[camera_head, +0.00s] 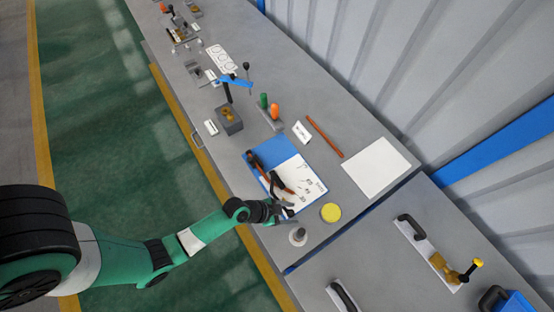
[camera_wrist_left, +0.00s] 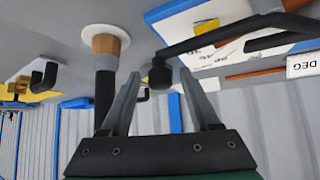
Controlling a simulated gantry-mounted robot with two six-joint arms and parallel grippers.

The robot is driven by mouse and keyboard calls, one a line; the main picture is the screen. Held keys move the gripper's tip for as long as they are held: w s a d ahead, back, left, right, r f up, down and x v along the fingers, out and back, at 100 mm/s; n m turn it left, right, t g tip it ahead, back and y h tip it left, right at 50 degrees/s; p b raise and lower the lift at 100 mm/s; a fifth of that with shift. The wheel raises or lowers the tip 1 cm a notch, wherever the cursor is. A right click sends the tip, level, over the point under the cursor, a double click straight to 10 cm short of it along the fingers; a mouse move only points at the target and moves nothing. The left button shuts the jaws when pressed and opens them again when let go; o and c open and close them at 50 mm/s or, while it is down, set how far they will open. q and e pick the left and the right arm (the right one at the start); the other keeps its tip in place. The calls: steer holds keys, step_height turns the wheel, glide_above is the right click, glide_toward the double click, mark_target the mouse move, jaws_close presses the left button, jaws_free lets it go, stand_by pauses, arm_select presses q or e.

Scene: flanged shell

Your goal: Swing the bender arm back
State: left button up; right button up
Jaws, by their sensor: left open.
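In the left wrist view a black bar (camera_wrist_left: 225,37), which looks like the bender arm, ends in a dark round knob (camera_wrist_left: 160,74). It shows in the head view as a dark bar (camera_head: 282,184) over the blue and white board (camera_head: 305,180). My left gripper (camera_head: 284,208) is at the board's near edge. In the left wrist view its two fingers (camera_wrist_left: 161,82) are apart, and the knob appears between their tips. I cannot tell whether they touch it. My right gripper is in neither view.
A post with a brass-coloured section (camera_wrist_left: 106,44) stands on a white disc, close to the left finger in the wrist view. A yellow disc (camera_head: 331,212) and a white sheet (camera_head: 376,168) lie on the bench. Green and orange handles (camera_head: 275,110) stand farther back.

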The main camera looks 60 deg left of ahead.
arm_select(q)
steer(key=p+v, duration=0.4)
steer(key=v, duration=0.7)
steer(key=shift+s, duration=0.2)
steer(key=shift+a+r, duration=0.1)
steer(key=shift+r, duration=0.1)
